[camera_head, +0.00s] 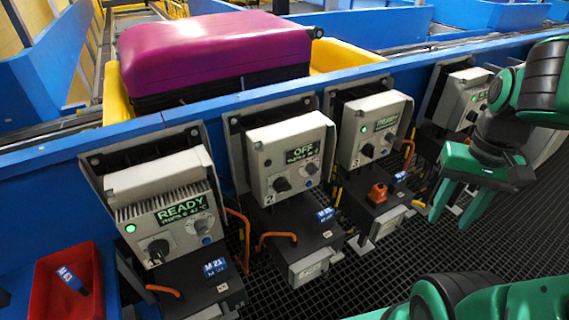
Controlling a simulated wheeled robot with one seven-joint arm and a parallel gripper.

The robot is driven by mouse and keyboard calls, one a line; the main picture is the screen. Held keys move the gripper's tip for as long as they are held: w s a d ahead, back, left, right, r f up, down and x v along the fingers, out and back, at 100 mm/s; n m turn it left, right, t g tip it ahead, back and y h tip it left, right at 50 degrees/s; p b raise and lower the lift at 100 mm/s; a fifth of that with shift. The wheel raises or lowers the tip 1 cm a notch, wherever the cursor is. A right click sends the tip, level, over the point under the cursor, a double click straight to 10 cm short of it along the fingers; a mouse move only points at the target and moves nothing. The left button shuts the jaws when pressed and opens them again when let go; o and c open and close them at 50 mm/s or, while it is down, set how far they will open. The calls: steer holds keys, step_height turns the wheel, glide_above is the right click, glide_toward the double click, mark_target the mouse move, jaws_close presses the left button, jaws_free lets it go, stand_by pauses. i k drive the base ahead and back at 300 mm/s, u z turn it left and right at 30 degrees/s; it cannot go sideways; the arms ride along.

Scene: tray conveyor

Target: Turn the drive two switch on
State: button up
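Drive two (292,155) is a light grey box marked 2, second from the left on the blue conveyor side. Its display (302,153) reads OFF, and I see no green lamp lit on it. A dark rotary switch (282,184) and a smaller round grey-blue button (312,168) sit on its lower face. A dark lower box (300,240) with a blue tag (325,214) hangs under it. My gripper (458,207) is at the right, pointing down, with its two green fingers apart and nothing visible between them. It is well right of drive two and touches no switch.
The left drive (165,205) reads READY with a green lamp. A fourth drive (462,98) is near my arm. A red bin (70,285) is at lower left; a purple suitcase (210,50) lies behind.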

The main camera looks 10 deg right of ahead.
mark_target(281, 185)
steer(key=u, duration=0.95)
steer(key=k, duration=1.85)
steer(key=z, duration=0.4)
steer(key=i, duration=1)
steer(key=u, duration=0.05)
